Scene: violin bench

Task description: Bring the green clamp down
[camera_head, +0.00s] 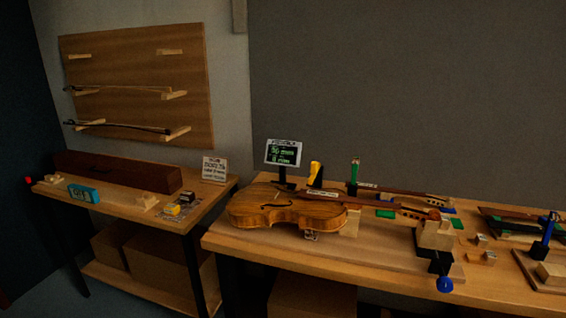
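The green clamp (354,170) stands upright on the right bench, behind the violin. Its green handle is at the top and a dark part shows below it. Its foot is partly hidden behind the violin's neck area, so I cannot tell what it touches. The violin (285,207) lies on its back on the bench, with its neck pointing right and the scroll end near a wooden block (436,236). Neither of my grippers is in view.
A yellow-topped clamp (315,172) and a small display (284,153) stand behind the violin. A blue knob (445,285) juts past the front edge. A blue clamp (547,232) stands at right. The left bench (150,210) holds a long case (115,172).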

